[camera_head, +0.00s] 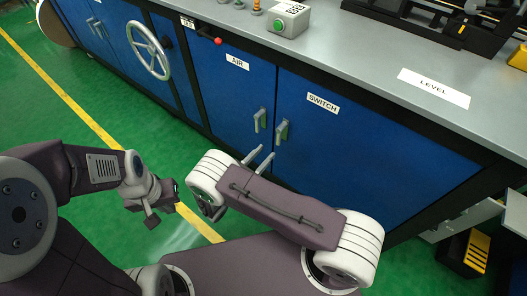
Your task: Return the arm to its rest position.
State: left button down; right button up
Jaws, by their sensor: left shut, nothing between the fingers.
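My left gripper (163,203) hangs at the end of the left arm, in the lower left of the head view. It is shut and empty, over the green floor and clear of the cabinet. My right arm is folded across the lower middle, its forearm lying in front of the blue cabinet doors. Two thin grey fingers of my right gripper (259,160) show past the forearm, with a gap between them and nothing seen in it. The rest of that gripper is hidden behind the forearm.
The blue cabinet has an AIR door (228,95), a SWITCH door (350,140) and a handwheel (148,50). The grey worktop (350,60) bears a green button box (288,20) and a LEVEL label (433,88). An open drawer (468,220) juts out at right. Green floor (60,120) is free at left.

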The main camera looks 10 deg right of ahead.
jog(key=shift+s+a, duration=0.1)
dwell(0.3)
